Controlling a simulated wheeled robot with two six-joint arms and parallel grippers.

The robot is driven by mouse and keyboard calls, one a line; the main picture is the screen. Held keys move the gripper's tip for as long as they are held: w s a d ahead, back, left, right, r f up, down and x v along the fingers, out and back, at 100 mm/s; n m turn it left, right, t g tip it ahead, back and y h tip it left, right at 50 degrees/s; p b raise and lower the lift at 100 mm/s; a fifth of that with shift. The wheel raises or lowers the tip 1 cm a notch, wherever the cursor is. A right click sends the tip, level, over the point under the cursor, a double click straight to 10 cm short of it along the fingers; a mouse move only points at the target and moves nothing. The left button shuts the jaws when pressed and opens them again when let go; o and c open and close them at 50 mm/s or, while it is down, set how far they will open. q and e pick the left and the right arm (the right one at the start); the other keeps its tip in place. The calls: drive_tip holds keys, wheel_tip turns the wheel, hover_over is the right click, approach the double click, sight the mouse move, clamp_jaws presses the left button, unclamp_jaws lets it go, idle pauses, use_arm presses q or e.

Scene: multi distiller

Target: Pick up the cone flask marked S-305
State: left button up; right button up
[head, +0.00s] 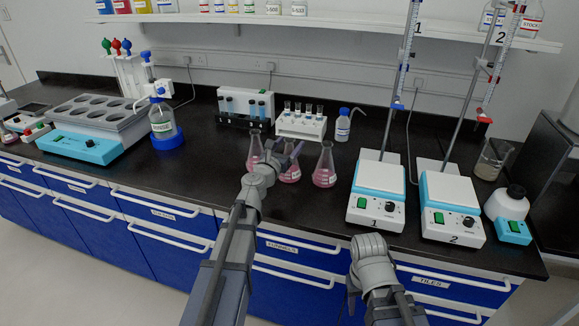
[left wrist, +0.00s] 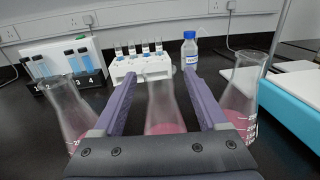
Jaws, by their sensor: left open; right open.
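Three cone flasks with pink liquid stand in a row on the black bench: a left flask (head: 254,150), a middle flask (head: 292,174) and a right flask (head: 326,168). Their labels are too small or hidden to read. My left gripper (left wrist: 160,95) is open, with its purple fingers on either side of the middle flask (left wrist: 164,108) in the left wrist view. I cannot tell whether they touch it. The left flask (left wrist: 70,112) and right flask (left wrist: 243,92) stand outside the fingers. My right arm shows in front of the bench, but its fingers do not show.
A white tube rack (head: 302,126) and a small wash bottle (head: 343,126) stand behind the flasks. Stirrer 1 (head: 378,184) and stirrer 2 (head: 450,195), with burette stands, are on the right.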

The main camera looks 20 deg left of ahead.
use_arm(q)
drive_tip(key=shift+w, duration=0.15)
drive_tip(key=shift+c, duration=0.2)
clamp_jaws()
idle(0.3)
idle(0.9)
